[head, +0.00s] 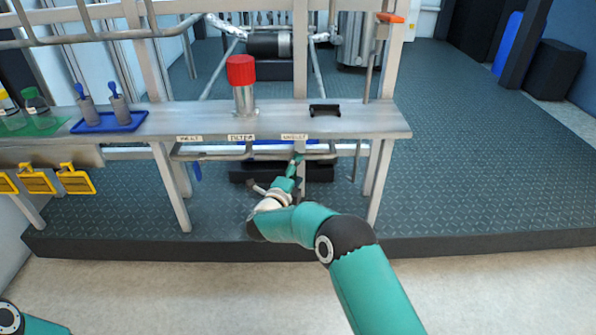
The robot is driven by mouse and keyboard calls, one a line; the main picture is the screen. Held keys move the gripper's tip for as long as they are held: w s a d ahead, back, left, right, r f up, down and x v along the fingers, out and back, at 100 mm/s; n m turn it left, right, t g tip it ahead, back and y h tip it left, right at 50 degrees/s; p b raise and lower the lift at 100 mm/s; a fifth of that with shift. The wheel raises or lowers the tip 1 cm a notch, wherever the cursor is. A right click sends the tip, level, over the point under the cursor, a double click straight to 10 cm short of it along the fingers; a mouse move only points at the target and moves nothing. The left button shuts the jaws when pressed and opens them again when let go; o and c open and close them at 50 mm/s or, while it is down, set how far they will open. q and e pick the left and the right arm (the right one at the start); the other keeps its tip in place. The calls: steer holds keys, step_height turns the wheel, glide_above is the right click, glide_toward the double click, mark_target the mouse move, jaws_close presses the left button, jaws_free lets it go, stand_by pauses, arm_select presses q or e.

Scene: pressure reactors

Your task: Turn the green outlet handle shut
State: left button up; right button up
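A small green handle (297,159) shows under the bench edge, below the right-hand of three white labels, which seems to read OUTLET (294,137). My teal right arm reaches up from the bottom right, and its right gripper (290,176) is under the bench, right at the green handle. The gripper is small and partly merges with the handle in colour. I cannot tell whether its fingers touch or close around the handle. Only a piece of my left arm shows at the bottom left corner; its gripper is out of view.
The grey bench (370,122) carries a red-capped cylinder (241,72), a black bracket (324,110) and a blue tray (78,128). A blue handle (197,171) hangs under the left label. Pipes and bench legs surround the gripper. Yellow tags (77,180) hang at left.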

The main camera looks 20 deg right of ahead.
steer(key=shift+o, duration=1)
steer(key=shift+a, duration=0.1)
steer(key=shift+a, duration=0.1)
steer(key=shift+s+a, duration=0.35)
steer(key=shift+a, duration=0.1)
steer(key=v, duration=1)
steer(key=shift+s, duration=0.4)
steer(key=shift+a+f, duration=0.1)
